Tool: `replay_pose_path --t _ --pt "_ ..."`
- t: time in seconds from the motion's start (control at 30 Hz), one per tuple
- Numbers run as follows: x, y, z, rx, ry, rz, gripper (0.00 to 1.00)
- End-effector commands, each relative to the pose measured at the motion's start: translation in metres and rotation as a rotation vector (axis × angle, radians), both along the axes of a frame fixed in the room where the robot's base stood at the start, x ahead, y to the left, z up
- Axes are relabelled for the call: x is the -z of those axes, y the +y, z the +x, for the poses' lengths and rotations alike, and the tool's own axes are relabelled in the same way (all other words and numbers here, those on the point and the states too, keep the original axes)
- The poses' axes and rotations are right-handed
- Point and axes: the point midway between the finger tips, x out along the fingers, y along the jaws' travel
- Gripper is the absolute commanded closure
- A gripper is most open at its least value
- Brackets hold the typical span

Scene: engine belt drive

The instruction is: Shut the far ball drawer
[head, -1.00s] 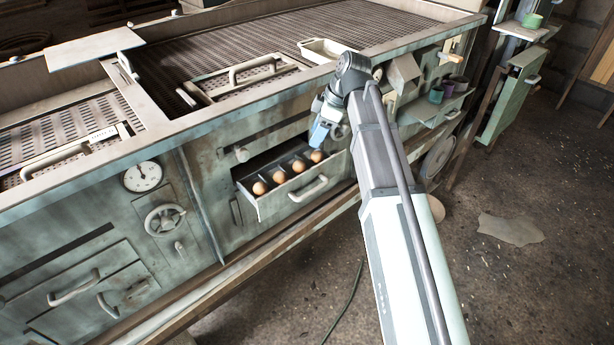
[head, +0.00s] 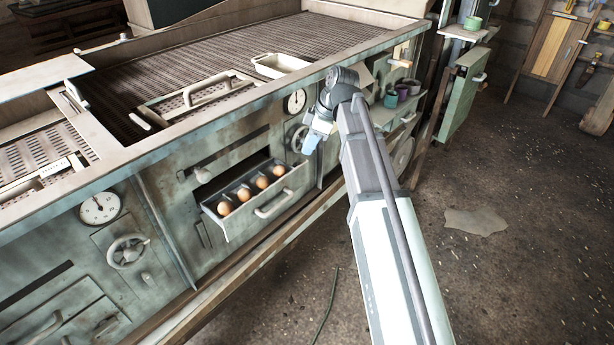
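The ball drawer (head: 232,228) stands pulled out of the front of the green-grey metal bench in the head view. A row of several orange-brown balls (head: 262,182) lies in it. Its pale bar handle (head: 273,204) is on the front face. My gripper (head: 312,146) hangs above and to the right of the drawer, apart from its handle, with bluish fingers pointing down. Nothing shows in its grip. The gap between the fingers is too small to make out. My arm reaches in from the lower right.
Left of the drawer are a round gauge (head: 99,208) and a handwheel (head: 128,252). Another gauge (head: 296,101) sits just behind my gripper. A ledge (head: 235,268) runs below the drawer. Several cups (head: 403,90) stand on a shelf to the right. Floor in front is mostly open.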

Motion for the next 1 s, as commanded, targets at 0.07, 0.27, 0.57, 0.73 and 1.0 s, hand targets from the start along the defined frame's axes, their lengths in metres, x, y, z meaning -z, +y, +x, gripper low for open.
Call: replay_pose_path --t 0.07,0.27,0.57,0.73,1.0 --pt "0.007 -0.031 0.000 0.046 0.008 0.000 0.97" --pt "0.017 -0.078 -0.004 0.117 0.022 0.017 1.00" --pt "0.028 -0.122 -0.018 0.147 0.023 0.077 1.00" --pt "0.031 -0.126 -0.028 0.026 -0.033 0.128 1.00" --pt "0.026 -0.111 -0.035 -0.249 -0.173 0.188 1.00"
